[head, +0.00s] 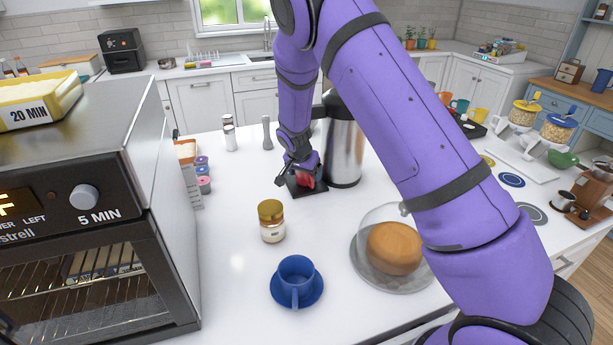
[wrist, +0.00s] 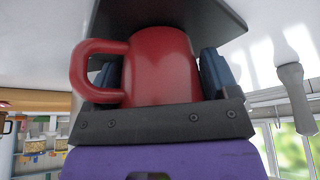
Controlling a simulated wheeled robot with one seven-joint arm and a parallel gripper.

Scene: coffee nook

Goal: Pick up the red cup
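The red cup (head: 306,180) stands on a small black square mat (head: 318,190) at the back of the white counter, in front of the steel flask. My gripper (head: 297,176) is down at the cup in the head view. In the wrist view the red cup (wrist: 162,68) fills the space between the two blue fingers of my gripper (wrist: 160,75), with its handle to the left. One finger shows through the handle, the other is beside the right side. Both are very near the cup's walls; whether they press on it I cannot tell. The cup's base is partly hidden.
A steel flask (head: 343,140) stands close right of the mat. A gold-lidded jar (head: 271,222), a blue cup (head: 296,275) on a blue saucer and a domed cake (head: 394,248) are nearer. A toaster oven (head: 120,180) fills the left. The counter between the jar and mat is clear.

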